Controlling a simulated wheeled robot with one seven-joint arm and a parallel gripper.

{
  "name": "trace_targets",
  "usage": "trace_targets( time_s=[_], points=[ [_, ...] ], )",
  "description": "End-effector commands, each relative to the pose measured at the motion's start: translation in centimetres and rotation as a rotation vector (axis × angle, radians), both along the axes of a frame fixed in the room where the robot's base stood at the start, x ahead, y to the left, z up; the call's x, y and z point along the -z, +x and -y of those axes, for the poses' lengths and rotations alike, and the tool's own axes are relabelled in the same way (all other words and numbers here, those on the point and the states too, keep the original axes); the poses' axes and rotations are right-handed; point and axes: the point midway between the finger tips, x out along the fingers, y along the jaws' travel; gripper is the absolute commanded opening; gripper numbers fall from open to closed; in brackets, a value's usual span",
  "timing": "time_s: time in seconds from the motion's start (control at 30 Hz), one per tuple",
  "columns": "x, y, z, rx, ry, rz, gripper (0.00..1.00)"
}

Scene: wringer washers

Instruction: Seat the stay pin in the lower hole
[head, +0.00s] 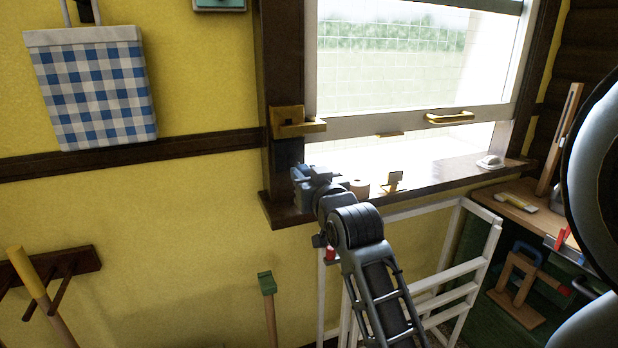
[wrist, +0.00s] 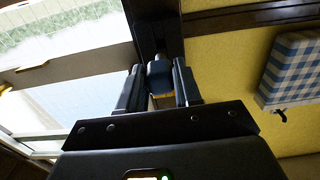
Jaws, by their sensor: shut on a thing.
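My gripper (head: 302,180) is at the left end of the window sill, close in front of the dark lower part of the window's left post. In the wrist view its two fingers (wrist: 158,88) are shut on a small blue-grey piece with a yellowish part, which I take to be the stay pin (wrist: 158,74). The pin's tip points toward the dark post (wrist: 155,25); I cannot tell whether it touches it. A brass bracket (head: 290,122) sits on the post above my gripper. The lower hole cannot be made out; my gripper covers that area in the head view.
The raised sash (head: 410,122) has a brass handle (head: 449,117). On the sill (head: 440,178) stand a tan roll (head: 360,188), a small brass stand (head: 393,181) and a white item (head: 491,162). A white rack (head: 470,270) stands below. A checked bag (head: 95,92) hangs left.

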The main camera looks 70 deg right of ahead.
Motion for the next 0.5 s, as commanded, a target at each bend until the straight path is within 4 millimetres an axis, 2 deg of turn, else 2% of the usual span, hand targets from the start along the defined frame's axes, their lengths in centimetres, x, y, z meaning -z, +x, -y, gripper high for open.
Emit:
trace_targets(
  time_s=[0.5],
  points=[
    [0.0, 1.8, 2.1, 0.000, 0.001, 0.001, 0.04]
  ],
)
